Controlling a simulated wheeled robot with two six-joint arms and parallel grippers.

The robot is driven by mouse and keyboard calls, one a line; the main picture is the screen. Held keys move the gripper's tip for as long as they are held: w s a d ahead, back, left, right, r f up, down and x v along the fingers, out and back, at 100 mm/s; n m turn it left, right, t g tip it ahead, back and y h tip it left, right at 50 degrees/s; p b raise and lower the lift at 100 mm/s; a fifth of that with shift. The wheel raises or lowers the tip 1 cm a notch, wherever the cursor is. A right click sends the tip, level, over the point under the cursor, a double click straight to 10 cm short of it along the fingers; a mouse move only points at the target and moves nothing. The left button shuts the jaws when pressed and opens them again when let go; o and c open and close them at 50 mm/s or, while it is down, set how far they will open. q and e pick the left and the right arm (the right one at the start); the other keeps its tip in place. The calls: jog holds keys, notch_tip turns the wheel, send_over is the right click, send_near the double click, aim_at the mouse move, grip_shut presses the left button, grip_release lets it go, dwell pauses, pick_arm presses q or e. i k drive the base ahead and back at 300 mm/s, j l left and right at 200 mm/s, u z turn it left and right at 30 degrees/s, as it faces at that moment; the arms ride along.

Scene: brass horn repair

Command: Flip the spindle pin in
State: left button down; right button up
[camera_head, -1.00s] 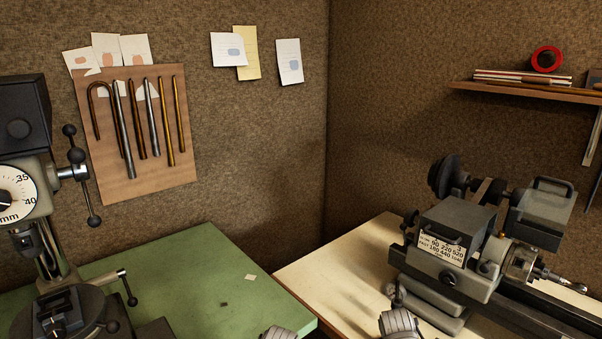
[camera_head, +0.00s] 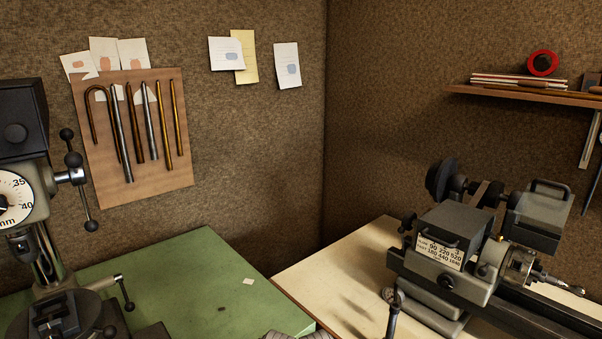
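The lathe (camera_head: 440,268) stands on the cream bench at the right, with a plate of numbers on the front of its headstock. Its chuck (camera_head: 518,268) faces right. I cannot make out the spindle pin for certain; it is too small or hidden at this distance. A lever (camera_head: 393,312) stands upright at the lathe's front left. Neither gripper's fingers show. Only a pale ribbed part, probably of my own arm, shows at the bottom edge near the middle.
A drill press (camera_head: 40,235) with a dial stands at the left on the green bench (camera_head: 190,270). A small pale scrap (camera_head: 248,282) lies on that bench. The cream bench (camera_head: 335,270) is clear left of the lathe. A shelf (camera_head: 530,95) hangs above right.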

aim_at(483, 271)
jog(key=j+z, duration=0.15)
jog(key=z, duration=0.25)
jog(key=j+z, duration=0.1)
jog(key=z, duration=0.25)
jog(key=k+j+z, duration=0.1)
jog(key=z, duration=0.3)
